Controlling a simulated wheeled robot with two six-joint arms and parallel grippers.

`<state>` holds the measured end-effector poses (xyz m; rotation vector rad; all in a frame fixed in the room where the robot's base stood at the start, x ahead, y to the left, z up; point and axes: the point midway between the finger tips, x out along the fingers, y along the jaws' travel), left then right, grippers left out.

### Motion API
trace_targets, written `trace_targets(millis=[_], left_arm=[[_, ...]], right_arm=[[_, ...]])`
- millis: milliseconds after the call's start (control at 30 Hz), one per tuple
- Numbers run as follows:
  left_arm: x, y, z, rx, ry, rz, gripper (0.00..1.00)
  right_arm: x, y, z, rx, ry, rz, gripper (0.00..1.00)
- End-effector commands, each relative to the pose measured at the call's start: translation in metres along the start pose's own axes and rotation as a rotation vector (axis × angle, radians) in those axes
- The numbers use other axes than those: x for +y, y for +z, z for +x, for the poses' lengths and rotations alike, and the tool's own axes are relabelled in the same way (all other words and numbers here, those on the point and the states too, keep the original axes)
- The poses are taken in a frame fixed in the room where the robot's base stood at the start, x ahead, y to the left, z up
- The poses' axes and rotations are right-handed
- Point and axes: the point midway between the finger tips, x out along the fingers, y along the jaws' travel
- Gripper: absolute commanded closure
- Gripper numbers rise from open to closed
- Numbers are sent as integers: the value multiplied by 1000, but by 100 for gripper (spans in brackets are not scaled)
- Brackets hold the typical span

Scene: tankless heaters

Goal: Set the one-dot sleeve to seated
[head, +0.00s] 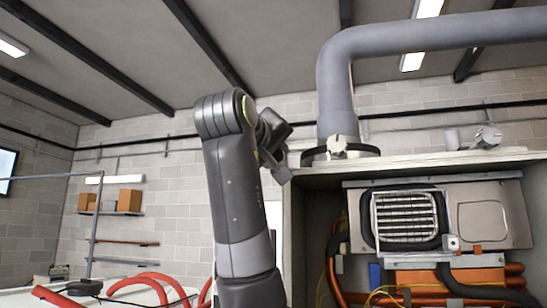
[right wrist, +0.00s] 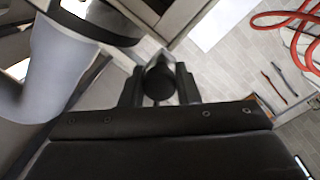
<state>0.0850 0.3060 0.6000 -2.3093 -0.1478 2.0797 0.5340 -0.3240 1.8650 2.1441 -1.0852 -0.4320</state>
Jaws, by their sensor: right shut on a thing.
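My right gripper (head: 274,142) is at the top of my raised arm in the head view, left of the heater cabinet's upper left corner. In the right wrist view its two dark fingers (right wrist: 159,88) are shut on a dark round part (right wrist: 158,78). No dot mark shows on this part, so I cannot tell whether it is the one-dot sleeve. In the head view the arm and gripper hide what is held. I cannot make out a dot-marked sleeve elsewhere. My left gripper is not in view.
A thick grey pipe (head: 337,95) rises from the cabinet top (head: 420,160), close right of the gripper. Metal fittings (head: 487,137) stand there. The open cabinet holds a heater unit (head: 407,217) and orange pipes (head: 450,277). Red hoses (head: 140,282) lie at lower left.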

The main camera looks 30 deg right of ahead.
Motion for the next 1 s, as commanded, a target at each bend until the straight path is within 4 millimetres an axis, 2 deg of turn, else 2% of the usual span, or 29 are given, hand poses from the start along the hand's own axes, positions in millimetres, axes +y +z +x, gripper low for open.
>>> trace_targets(millis=[33, 233, 267, 400, 767, 867, 1000], left_arm=[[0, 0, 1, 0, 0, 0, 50], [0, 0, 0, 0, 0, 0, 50], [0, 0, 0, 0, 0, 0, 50], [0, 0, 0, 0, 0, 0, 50], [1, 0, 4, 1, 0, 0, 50], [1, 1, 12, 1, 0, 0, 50], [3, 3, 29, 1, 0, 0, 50]], right_arm=[[-5, 3, 1, -13, -9, -4, 100], [-7, 3, 2, -17, -12, -6, 100], [-7, 3, 2, -17, -12, -6, 68], [-6, 3, 2, -14, -10, -5, 50], [-5, 2, -4, -9, -9, -4, 50], [-6, 3, -17, -8, -8, -3, 50], [-8, 4, -48, -5, -10, -2, 50]])
